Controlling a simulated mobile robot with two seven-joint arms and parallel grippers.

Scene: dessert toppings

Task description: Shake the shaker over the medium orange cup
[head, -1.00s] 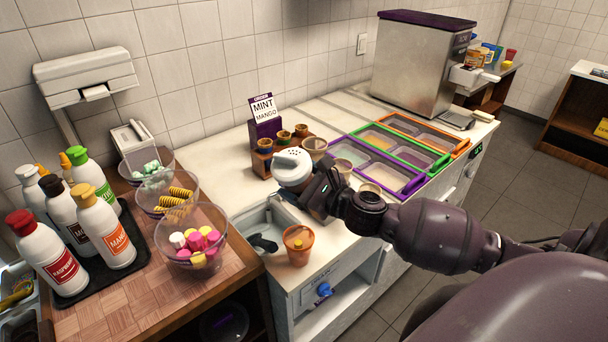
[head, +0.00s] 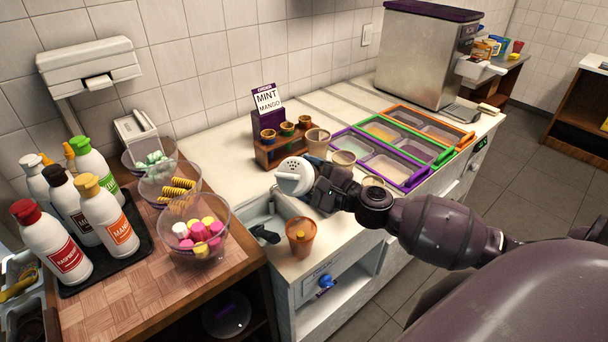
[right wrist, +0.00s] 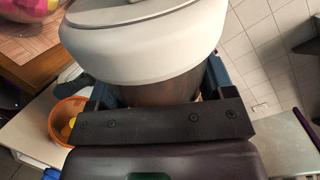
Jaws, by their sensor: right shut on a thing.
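The shaker (head: 295,177) has a white lid with small holes and is tilted, its top facing left and toward the camera in the head view. My right gripper (head: 318,190) is shut on it; the right wrist view shows the white lid (right wrist: 145,42) close up above the jaws (right wrist: 160,95). The medium orange cup (head: 300,238) stands upright on the counter below the shaker and holds something yellow. The shaker is above and slightly behind the cup. The cup also shows in the right wrist view (right wrist: 66,122), partly hidden. My left gripper is in neither view.
A sink (head: 262,222) lies left of the cup. Clear bowls of toppings (head: 224,252) and sauce bottles on a black tray (head: 130,262) stand left. A wooden cup holder (head: 280,150) stands behind. Colour-framed bins (head: 380,160) and a steel machine (head: 425,60) are right.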

